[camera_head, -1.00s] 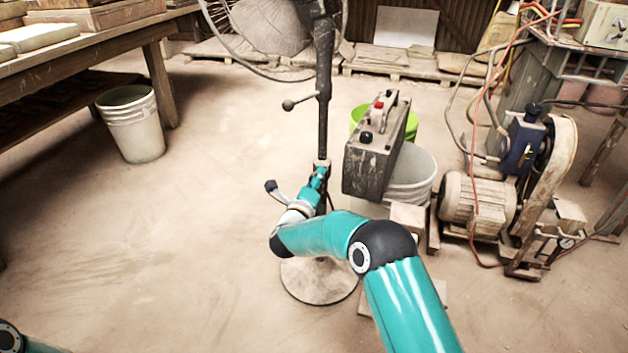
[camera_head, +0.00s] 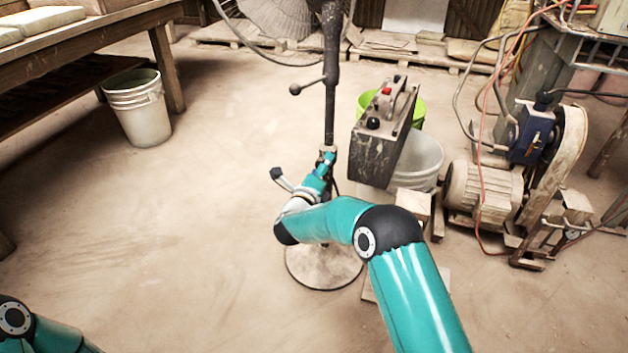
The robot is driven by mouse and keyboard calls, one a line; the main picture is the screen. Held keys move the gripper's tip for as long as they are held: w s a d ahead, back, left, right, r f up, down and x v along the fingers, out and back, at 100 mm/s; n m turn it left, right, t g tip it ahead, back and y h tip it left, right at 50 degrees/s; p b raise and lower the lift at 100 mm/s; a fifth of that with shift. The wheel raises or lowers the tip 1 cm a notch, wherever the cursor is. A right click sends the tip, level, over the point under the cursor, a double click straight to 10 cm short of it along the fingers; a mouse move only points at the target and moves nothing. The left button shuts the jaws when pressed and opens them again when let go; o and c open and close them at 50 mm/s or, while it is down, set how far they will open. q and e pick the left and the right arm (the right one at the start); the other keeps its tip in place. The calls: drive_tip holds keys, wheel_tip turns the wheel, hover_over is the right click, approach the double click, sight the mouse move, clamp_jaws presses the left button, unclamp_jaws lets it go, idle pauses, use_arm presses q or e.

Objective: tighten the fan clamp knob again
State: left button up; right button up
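The fan (camera_head: 283,14) is cut off by the top edge of the head view. Its dark pole (camera_head: 330,110) stands on a round base (camera_head: 323,268). A lever with a dark ball knob (camera_head: 295,89) sticks out left from the pole. Lower down, a pale stalk with a black end (camera_head: 277,173) shows beside my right wrist; I cannot tell if it belongs to the fan. My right gripper (camera_head: 327,157) is at the lower pole, below the ball knob. Its fingers are too small and covered to read. Only part of my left arm shows at bottom left; its gripper is out of frame.
A dark control box (camera_head: 380,150) stands just right of the pole, with a green bucket (camera_head: 418,108) and a white bucket (camera_head: 418,165) behind it. A motor with belt guard (camera_head: 485,195) is further right. A workbench (camera_head: 90,42) and another bucket (camera_head: 138,110) are left. The left floor is clear.

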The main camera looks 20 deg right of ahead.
drive_tip(key=v, duration=1.1)
drive_tip(key=shift+s, duration=0.15)
drive_tip(key=shift+a+f, duration=0.1)
